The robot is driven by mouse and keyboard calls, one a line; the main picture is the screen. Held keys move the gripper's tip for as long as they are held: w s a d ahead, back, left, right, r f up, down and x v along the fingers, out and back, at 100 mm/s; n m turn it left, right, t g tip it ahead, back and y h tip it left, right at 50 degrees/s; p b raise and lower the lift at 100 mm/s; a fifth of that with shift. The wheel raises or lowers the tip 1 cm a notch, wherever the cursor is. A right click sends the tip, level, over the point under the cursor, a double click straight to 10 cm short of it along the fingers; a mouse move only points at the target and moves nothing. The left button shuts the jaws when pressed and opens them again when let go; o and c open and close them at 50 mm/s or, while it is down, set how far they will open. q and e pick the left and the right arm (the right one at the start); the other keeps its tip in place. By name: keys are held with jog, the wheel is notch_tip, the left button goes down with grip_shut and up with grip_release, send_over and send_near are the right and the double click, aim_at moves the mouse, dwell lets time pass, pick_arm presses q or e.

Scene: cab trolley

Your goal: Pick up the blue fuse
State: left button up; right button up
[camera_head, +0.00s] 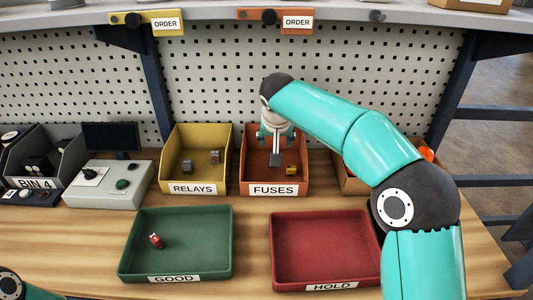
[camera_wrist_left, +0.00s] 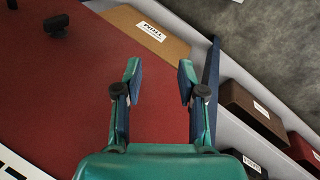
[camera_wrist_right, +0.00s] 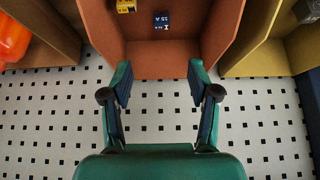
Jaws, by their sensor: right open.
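The blue fuse (camera_wrist_right: 161,21) lies on the floor of the orange FUSES bin (camera_wrist_right: 165,60) in the right wrist view, with white print on top. A yellow fuse (camera_wrist_right: 126,5) lies beside it to the left. In the head view the yellow fuse (camera_head: 291,170) shows in the bin's front right; the blue one cannot be told clearly from my gripper there. My right gripper (camera_head: 276,136) hangs over the back of the FUSES bin, open and empty, its fingers (camera_wrist_right: 160,88) apart from the fuse. My left gripper (camera_wrist_left: 157,85) is open and empty in the left wrist view.
The yellow RELAYS bin (camera_head: 192,188) stands left of FUSES, and a partly hidden bin stands right. A perforated board (camera_head: 210,80) rises behind. In front lie the green GOOD tray (camera_head: 205,262), holding a red part (camera_head: 155,240), and the empty-looking red HOLD tray (camera_head: 320,250).

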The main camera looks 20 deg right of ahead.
jog(key=p+x, duration=0.2)
jog(key=x, duration=0.8)
jog(key=shift+w+f, duration=0.1)
jog(key=shift+f, duration=0.05)
jog(key=shift+w+d+f, duration=0.1)
jog(key=shift+w+f, duration=0.15)
jog(key=shift+f, duration=0.2)
jog(key=shift+w+f+p, duration=0.3)
jog(key=shift+f+p, duration=0.15)
jog(key=shift+p, duration=0.15)
jog(key=p+x, duration=0.1)
jog(key=x, duration=0.2)
jog(key=shift+f, duration=0.2)
jog(key=shift+w+f+p, duration=0.25)
jog(key=shift+f+p, duration=0.05)
jog(key=shift+f, duration=0.05)
jog(key=c, duration=0.9)
